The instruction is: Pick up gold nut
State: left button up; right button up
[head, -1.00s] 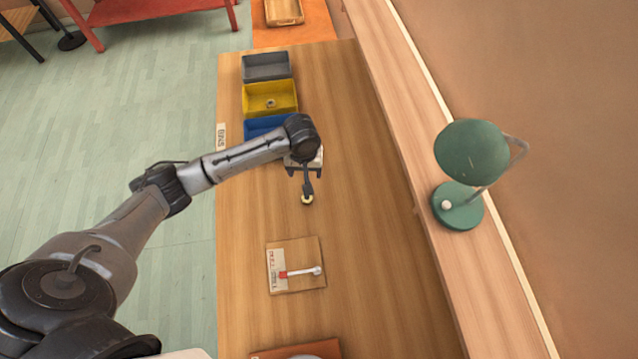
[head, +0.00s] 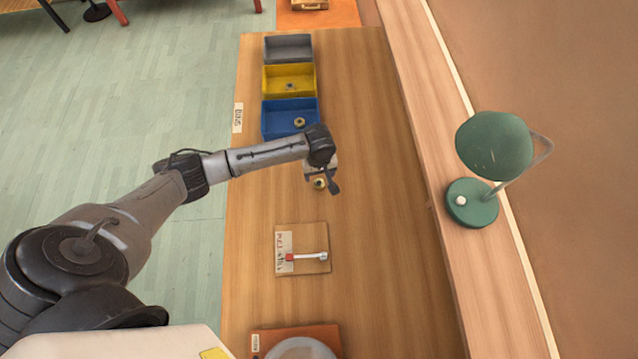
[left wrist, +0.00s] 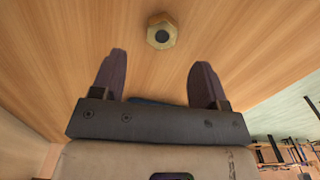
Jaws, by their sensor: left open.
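The gold nut (head: 319,183) lies flat on the wooden table, between the blue bin and a small board. It is partly covered by my left gripper (head: 323,183) in the head view. In the left wrist view the gold nut (left wrist: 161,30) shows whole, with its dark hole, on bare wood. It lies beyond the fingertips and roughly midway between them sideways. My left gripper (left wrist: 157,72) is open and empty, with both dark fingers apart and not touching the nut. My right gripper is not in view.
A blue bin (head: 277,132) and a yellow bin (head: 268,92) each hold a nut. A grey bin (head: 289,61) stands behind. A board with a red-and-white tool (head: 309,257) lies nearer. A green lamp (head: 494,145) stands on the right ledge. Table right of the gripper is clear.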

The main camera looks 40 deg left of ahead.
aim_at(319, 182)
pick_arm(q)
notch_tip(319, 182, down, 4)
jog(key=shift+s+f, duration=0.1)
jog(key=shift+f, duration=0.6)
jog(key=c, duration=1.1)
jog(key=shift+r, duration=0.15)
